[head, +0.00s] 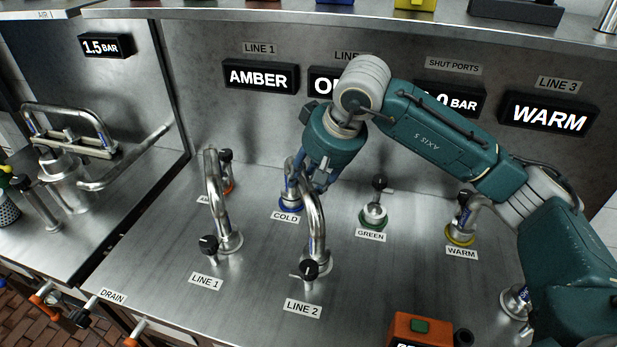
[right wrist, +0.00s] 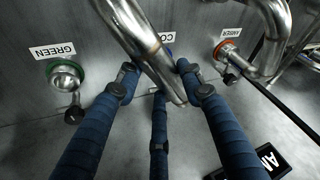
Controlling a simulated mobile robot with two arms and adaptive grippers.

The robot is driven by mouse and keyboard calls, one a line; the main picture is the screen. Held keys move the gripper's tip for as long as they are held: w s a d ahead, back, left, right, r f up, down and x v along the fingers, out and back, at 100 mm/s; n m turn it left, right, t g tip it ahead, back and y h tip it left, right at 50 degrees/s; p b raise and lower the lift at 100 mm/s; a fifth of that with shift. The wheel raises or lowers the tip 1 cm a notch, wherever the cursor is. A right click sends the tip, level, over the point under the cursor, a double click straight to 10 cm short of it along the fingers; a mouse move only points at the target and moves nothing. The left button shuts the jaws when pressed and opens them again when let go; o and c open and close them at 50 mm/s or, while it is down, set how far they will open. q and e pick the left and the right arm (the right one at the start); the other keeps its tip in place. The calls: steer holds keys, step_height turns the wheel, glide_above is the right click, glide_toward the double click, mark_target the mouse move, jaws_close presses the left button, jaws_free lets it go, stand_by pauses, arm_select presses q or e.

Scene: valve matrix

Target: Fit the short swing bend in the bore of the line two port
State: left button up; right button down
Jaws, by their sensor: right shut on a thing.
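The short swing bend (head: 315,222) is a curved steel pipe above the line two port (head: 318,265). Its lower end is at the port, by the black-knobbed valve over the LINE 2 label; I cannot tell whether it is seated in the bore. My right gripper (head: 308,180) is shut on the bend's upper part, near the blue-ringed COLD port (head: 290,204). In the right wrist view, the bend (right wrist: 145,45) runs between the blue fingers of the gripper (right wrist: 157,72), its free end just past them. My left gripper is not in view.
Another bend (head: 213,195) stands at LINE 1, left of mine, reaching toward the orange-ringed AMBER port (right wrist: 225,48). The green port (head: 374,217) and yellow-ringed WARM port (head: 461,234) stand to the right. An orange box (head: 420,330) is at the front.

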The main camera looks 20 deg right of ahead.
steer(key=shift+f, duration=0.15)
steer(key=c, duration=1.2)
jaws_free()
steer(key=shift+o, duration=0.9)
steer(key=shift+f, duration=0.1)
steer(key=v, duration=1.2)
steer(key=shift+r, duration=0.2)
